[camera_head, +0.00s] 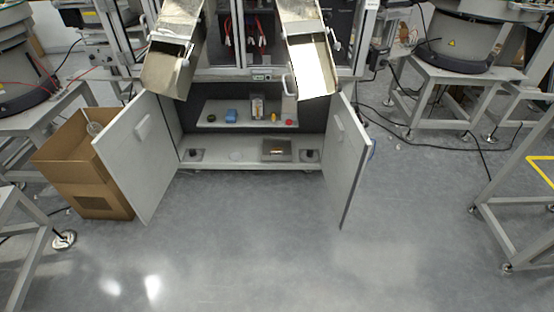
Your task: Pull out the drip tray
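The cabinet under the machine stands open. A shallow metallic tray (277,156) sits on the cabinet floor, right of the middle, near the front edge. It looks like the drip tray, though it is small here and its handle cannot be made out. My gripper is not in view, and nothing is seen touching the tray.
The left door (136,158) and right door (345,160) stand swung open to either side. A shelf (222,120) above holds several small items. Two metal chutes (167,66) (312,70) overhang the opening. A cardboard box (100,195) stands left. The grey floor (260,240) ahead is clear.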

